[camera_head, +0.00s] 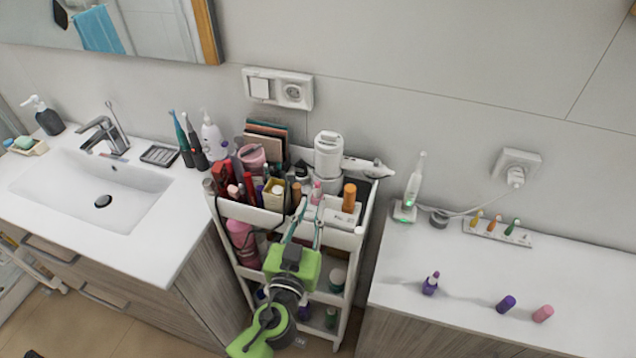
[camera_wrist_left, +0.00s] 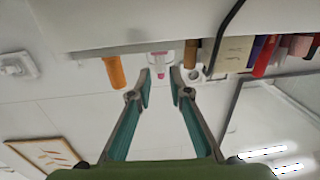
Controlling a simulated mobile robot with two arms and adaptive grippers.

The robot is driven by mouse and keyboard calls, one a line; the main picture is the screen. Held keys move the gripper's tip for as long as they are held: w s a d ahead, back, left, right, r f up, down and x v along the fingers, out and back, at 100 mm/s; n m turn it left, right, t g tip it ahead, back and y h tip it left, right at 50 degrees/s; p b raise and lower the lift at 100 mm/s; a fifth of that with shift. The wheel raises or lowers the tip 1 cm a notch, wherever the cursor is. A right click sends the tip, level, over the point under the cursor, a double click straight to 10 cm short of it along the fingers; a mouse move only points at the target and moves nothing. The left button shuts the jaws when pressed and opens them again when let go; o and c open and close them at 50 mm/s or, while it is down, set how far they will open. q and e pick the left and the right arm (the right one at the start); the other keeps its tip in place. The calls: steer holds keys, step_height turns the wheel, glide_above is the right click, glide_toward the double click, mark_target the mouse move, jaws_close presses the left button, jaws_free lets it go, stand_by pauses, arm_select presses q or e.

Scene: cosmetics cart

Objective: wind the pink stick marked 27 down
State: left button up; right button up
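A small pink stick (camera_head: 316,192) stands in the top tray of the white cart, left of an orange-capped bottle. It also shows in the wrist view as a pink, clear-tipped piece (camera_wrist_left: 163,65) just beyond my fingertips. No number 27 can be read on it. My left gripper (camera_head: 310,208), green with teal fingers, reaches over the cart's front rim. In the wrist view my left gripper (camera_wrist_left: 160,84) is open, its fingertips on either side of the line to the stick with nothing held. Whether they touch it cannot be told. My right gripper is not in view.
The orange-capped bottle (camera_head: 349,197) and a brown stick (camera_head: 296,193) stand close on either side. The cart's top tray (camera_head: 345,239) is crowded with cosmetics. A pink cap (camera_head: 543,313) and purple pieces (camera_head: 506,304) lie on the right counter, which has free room.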

mark_target(316, 193)
arm_select(q)
steer(key=p+x, duration=0.1)
steer(key=x, duration=0.5)
steer(key=shift+w+d+p, duration=0.1)
steer(key=shift+w+p, duration=0.1)
steer(key=shift+p, duration=0.1)
steer(key=shift+f, duration=0.1)
jaws_close()
